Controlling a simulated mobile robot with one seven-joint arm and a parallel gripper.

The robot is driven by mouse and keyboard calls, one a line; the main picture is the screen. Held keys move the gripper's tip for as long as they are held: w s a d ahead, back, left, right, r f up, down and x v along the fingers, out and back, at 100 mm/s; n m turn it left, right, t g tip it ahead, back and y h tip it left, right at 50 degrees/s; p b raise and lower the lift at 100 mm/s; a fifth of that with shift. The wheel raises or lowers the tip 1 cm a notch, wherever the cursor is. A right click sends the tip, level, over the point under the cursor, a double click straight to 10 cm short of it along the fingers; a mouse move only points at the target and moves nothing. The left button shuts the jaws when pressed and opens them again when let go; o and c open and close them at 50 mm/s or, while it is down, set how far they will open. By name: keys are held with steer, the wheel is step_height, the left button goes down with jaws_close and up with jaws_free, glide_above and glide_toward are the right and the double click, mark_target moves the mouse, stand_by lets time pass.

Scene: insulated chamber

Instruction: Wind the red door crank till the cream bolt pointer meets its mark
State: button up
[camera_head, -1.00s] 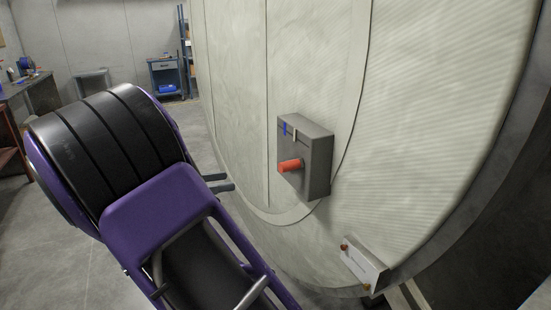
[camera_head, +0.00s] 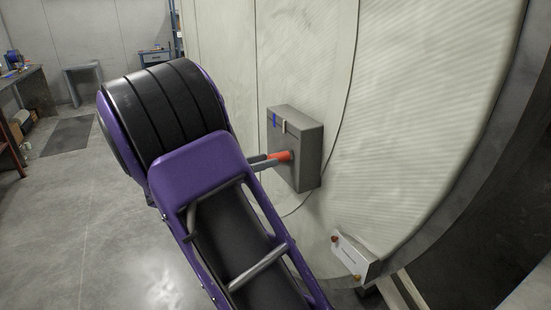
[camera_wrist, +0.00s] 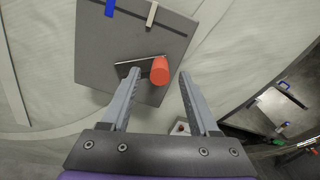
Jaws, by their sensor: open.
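The red crank handle (camera_head: 283,156) sticks out from the grey box (camera_head: 308,160) on the chamber's pale wall. In the wrist view the red crank handle (camera_wrist: 160,70) sits at the end of a dark crank arm (camera_wrist: 133,66), to its right. The cream pointer (camera_wrist: 152,14) and a blue mark (camera_wrist: 110,7) are apart near the box's top edge, the blue one to the left. In the head view the fingertips (camera_head: 265,162) overlap the handle; contact cannot be told.
A small white plate (camera_head: 352,257) with orange-brown knobs is low on the wall, right of the box. Benches (camera_head: 30,95) stand far left. The floor (camera_head: 75,220) left of my arm is clear.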

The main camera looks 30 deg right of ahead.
steer(key=shift+w+d, duration=0.1)
steer(key=shift+d, duration=1.9)
jaws_close()
